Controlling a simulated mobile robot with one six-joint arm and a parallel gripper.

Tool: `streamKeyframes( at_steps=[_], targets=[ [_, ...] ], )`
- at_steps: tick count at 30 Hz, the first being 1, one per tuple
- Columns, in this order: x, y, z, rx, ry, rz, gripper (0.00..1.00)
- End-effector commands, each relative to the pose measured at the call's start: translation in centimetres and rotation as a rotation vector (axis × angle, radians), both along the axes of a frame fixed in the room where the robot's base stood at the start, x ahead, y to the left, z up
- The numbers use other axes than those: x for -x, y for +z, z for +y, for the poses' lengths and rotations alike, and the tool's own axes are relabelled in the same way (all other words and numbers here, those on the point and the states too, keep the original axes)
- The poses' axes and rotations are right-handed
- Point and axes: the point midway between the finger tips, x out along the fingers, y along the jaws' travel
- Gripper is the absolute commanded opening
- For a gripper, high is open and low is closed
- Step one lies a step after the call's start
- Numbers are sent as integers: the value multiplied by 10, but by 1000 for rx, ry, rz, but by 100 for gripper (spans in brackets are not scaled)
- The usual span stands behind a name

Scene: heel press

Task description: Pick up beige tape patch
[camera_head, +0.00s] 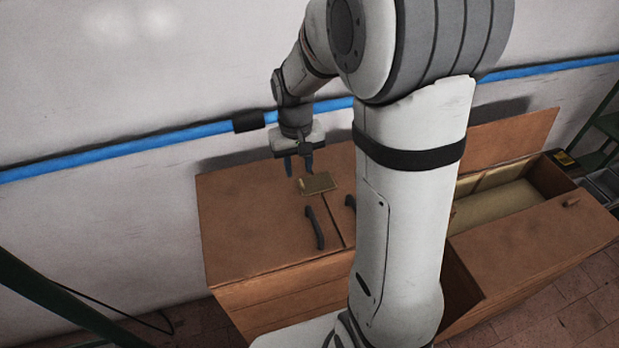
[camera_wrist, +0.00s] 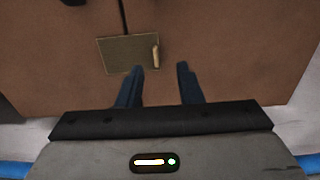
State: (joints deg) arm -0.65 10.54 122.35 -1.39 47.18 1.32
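A small, narrow beige piece (camera_wrist: 155,56), which looks like the tape patch, lies at one edge of a flat olive-brown plate (camera_wrist: 122,55) on the brown cabinet top. In the head view the beige piece (camera_head: 302,184) is at the plate's left edge, and the plate (camera_head: 321,182) lies flat. My gripper (camera_wrist: 161,67) is open, with two dark blue fingers and nothing between them. In the wrist view the beige piece is just beyond the fingertips, nearer the left finger. In the head view my gripper (camera_head: 299,167) is above and slightly behind the plate; the exact height is unclear.
The brown cabinet top (camera_head: 245,215) has a dark handle (camera_head: 314,228) in front of the plate and another handle (camera_head: 350,202) partly behind my arm. A blue pipe (camera_head: 120,152) runs along the wall behind. An open compartment (camera_head: 495,208) is at the right.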

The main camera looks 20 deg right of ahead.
Motion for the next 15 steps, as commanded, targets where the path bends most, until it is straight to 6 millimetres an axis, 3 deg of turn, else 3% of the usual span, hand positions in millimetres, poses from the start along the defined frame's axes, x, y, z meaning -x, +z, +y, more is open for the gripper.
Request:
streamKeyframes(
  at_steps=[10, 15],
  targets=[
    [-4, -44, -7, 0, -2, 4, 33],
    [-4, -57, -7, 0, -2, 1, 33]
  ],
)
